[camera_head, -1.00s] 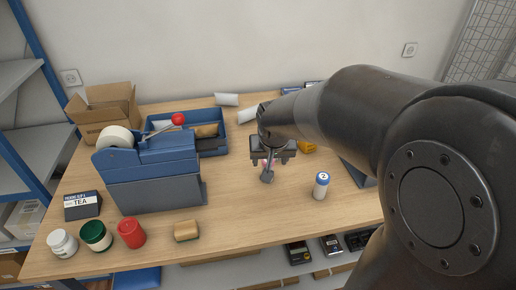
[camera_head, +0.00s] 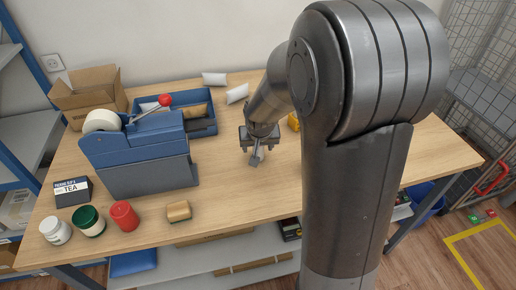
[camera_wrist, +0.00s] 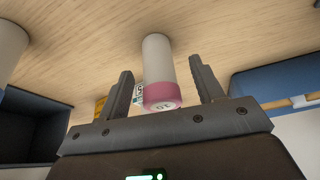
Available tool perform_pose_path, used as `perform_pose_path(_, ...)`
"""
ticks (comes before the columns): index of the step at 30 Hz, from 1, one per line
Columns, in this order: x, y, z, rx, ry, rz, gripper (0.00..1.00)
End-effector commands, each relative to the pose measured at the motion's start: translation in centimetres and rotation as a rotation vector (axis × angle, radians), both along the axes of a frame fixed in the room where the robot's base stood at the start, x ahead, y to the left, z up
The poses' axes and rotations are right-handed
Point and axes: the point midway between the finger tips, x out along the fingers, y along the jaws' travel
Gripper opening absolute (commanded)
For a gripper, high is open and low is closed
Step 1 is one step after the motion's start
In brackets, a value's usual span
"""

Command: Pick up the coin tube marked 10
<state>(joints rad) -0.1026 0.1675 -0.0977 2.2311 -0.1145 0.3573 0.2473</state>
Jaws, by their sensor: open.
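The coin tube marked 10 (camera_wrist: 158,65) is a pale cylinder with a pink cap (camera_wrist: 161,94). In the wrist view it stands in the middle, its cap end towards the camera and the number upside down. My gripper (camera_wrist: 161,70) is open, with one finger on each side of the tube and gaps showing. In the head view my gripper (camera_head: 257,156) is low over the middle of the table, and the tube is mostly hidden there.
Another pale tube (camera_wrist: 9,48) shows at the wrist view's left edge. A sponge (camera_head: 179,211) and jars (camera_head: 124,215) are near the front edge.

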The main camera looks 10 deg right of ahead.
Motion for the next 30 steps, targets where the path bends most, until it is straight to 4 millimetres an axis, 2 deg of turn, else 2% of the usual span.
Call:
perform_pose_path(6,1.1,-0.4,-2.3,-0.001,0.002,0.0,0.61)
perform_pose_path(16,1.3,-0.4,-2.7,0.0,0.0,0.0,0.61)
perform_pose_path(30,1.3,-0.4,-2.7,0.0,0.0,0.0,0.23)
